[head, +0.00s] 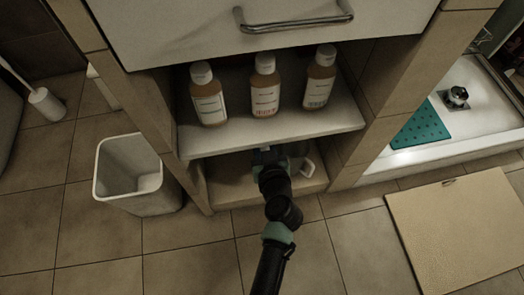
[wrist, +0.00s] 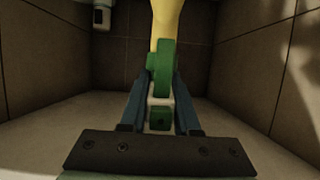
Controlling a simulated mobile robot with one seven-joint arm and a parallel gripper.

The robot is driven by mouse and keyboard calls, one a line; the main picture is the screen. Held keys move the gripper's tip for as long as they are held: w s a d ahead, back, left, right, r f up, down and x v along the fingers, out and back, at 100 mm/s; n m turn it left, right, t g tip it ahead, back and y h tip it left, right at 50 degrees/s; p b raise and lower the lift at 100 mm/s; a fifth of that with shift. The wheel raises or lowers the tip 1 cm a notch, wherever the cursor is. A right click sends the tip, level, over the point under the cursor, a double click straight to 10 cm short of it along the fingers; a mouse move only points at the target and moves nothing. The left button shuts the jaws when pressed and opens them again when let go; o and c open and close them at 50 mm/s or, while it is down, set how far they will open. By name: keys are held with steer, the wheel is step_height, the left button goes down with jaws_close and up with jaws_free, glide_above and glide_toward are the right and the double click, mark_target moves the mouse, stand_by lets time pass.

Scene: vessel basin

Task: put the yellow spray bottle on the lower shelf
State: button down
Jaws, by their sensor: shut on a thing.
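The yellow spray bottle (wrist: 166,20) shows in the wrist view as a yellow body with a green part, partly cut off by the top edge. My gripper (wrist: 160,85) is shut on its green part, with one blue finger on each side. In the head view my gripper (head: 268,158) is inside the low compartment under the shelf board. The bottle is mostly hidden there by my arm and the board. The lower shelf (head: 228,188) is the floor of this compartment. I cannot tell whether the bottle touches it.
Several things surround the opening: three amber bottles (head: 264,85) stand on the shelf board (head: 345,119) above, below a drawer (head: 190,30). A white object (head: 307,168) is right of my gripper. A white bin (head: 105,165) stands left; a beige mat (head: 450,235) lies right.

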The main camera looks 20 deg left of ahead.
steer(key=shift+w+a+f+b, duration=0.1)
steer(key=shift+f+b, duration=0.8)
steer(key=shift+f, duration=0.3)
steer(key=shift+w+f+b, duration=0.1)
steer(key=shift+f+b, duration=0.75)
steer(key=shift+f, duration=0.35)
steer(key=shift+f, duration=0.2)
steer(key=c, duration=0.6)
jaws_free()
steer(key=shift+c, duration=0.2)
steer(key=shift+r, duration=0.1)
steer(key=shift+r, duration=0.2)
steer(key=p+v, duration=0.3)
steer(key=v, duration=0.9)
steer(key=shift+f+p, duration=0.2)
steer(key=shift+p, duration=0.15)
